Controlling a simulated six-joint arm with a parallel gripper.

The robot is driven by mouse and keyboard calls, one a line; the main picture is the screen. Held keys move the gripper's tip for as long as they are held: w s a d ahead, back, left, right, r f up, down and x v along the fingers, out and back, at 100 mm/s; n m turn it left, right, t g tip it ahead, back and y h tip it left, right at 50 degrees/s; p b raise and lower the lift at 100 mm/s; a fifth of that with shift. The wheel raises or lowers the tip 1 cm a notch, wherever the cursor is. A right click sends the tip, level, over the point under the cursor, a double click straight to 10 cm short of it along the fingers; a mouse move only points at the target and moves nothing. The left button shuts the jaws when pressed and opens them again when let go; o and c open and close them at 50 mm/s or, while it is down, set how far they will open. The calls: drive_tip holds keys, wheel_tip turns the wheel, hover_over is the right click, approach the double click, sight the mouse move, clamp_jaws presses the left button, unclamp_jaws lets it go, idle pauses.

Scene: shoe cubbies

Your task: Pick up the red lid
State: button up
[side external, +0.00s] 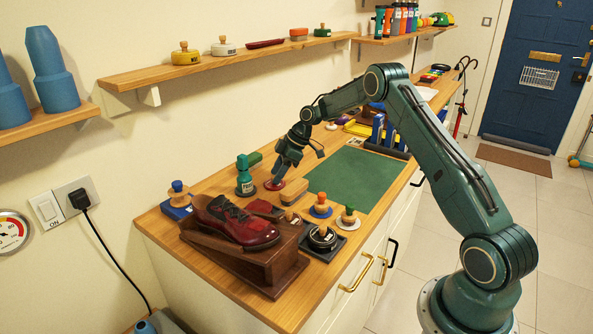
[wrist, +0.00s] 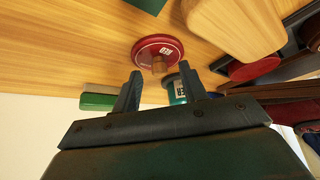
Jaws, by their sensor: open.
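The red lid (side external: 274,185) is a round disc lying on the wooden counter, left of the green mat. In the wrist view the red lid (wrist: 158,47) shows a white label and a short wooden knob. My gripper (side external: 279,177) is low over the counter at the lid. In the wrist view my gripper (wrist: 161,73) has its two fingers apart, with the knob just beyond the gap between the tips. Nothing is held. I cannot tell whether the fingers touch the lid.
A teal bottle (side external: 245,180) stands close left of the lid, and a wooden block (side external: 294,191) lies close in front. A red shoe (side external: 236,220) on a wooden stand, several brushes and a black tin (side external: 322,238) crowd the near end. The green mat (side external: 352,180) is clear.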

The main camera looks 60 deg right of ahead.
drive_tip(key=shift+w+a+f, duration=0.15)
drive_tip(key=shift+a+f, duration=0.05)
drive_tip(key=shift+f, duration=0.25)
drive_tip(key=shift+c, duration=0.2)
clamp_jaws()
